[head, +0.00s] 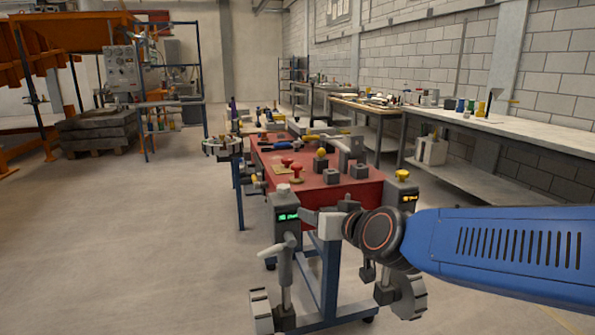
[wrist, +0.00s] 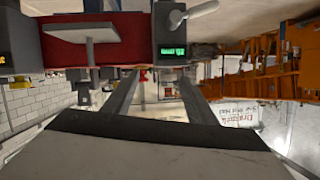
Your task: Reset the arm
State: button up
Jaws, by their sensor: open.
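My blue arm reaches in from the right in the head view. My gripper (head: 318,215) is in front of the near end of a red-topped cart (head: 335,192), close to a grey post with a green-lit display (head: 287,216). I cannot tell from the head view whether it touches the post. In the wrist view, which looks upside down, the two fingers of my gripper (wrist: 158,78) are apart with nothing held between them.
Red knobs (head: 296,170) and grey blocks (head: 332,177) sit on the cart top. A second post with a yellow knob (head: 402,175) stands at the cart's right corner. A long workbench (head: 485,121) lines the right wall. Open floor (head: 150,230) lies to the left.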

jog(key=s+d+f+m+g+h, duration=0.1)
jog(key=s+d+f, duration=0.3)
jog(key=s+d, duration=0.4)
jog(key=s+d+f+g+h, duration=0.3)
jog(key=s+d+f+g, duration=0.1)
jog(key=s+d, duration=0.4)
jog(key=s+d+f+m+g+h, duration=0.1)
jog(key=s+d+f+g, duration=0.2)
jog(key=s+d+f, duration=0.3)
jog(key=shift+s+d+m+h, duration=0.35)
jog(key=shift+s+d, duration=0.55)
jog(key=shift+s, duration=0.3)
jog(key=shift+c, duration=0.4)
